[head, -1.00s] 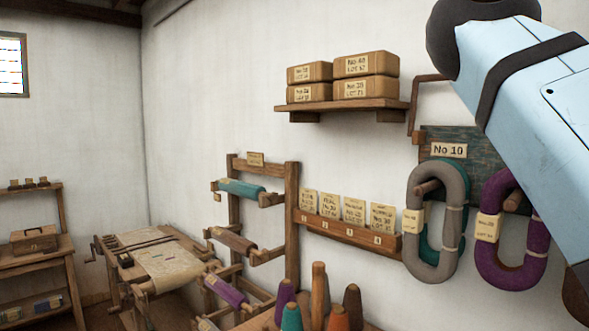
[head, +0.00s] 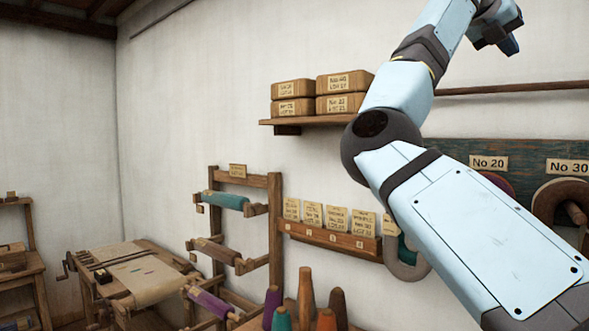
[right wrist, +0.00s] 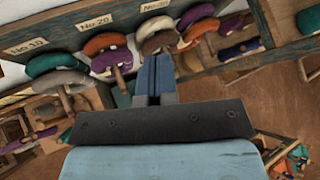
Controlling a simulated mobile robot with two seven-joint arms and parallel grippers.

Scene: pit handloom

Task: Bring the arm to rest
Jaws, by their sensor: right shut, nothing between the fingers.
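My right arm crosses the right side of the head view, raised and bent. My right gripper (head: 509,44) is at the upper right, partly cut by the top edge of the picture. In the right wrist view its two blue fingers (right wrist: 155,72) are shut together with nothing between them. Beyond them are hanks on pegs, seen from above, and I see no contact. My left gripper is not in view.
The yarn board (head: 449,156) with hanks is on the wall behind my arm. A shelf with wrapped packets (head: 344,82) and a card rack (head: 330,237) are left of it. Cones (head: 306,295) and a spool frame (head: 275,225) stand below. Bare wall lies at upper left.

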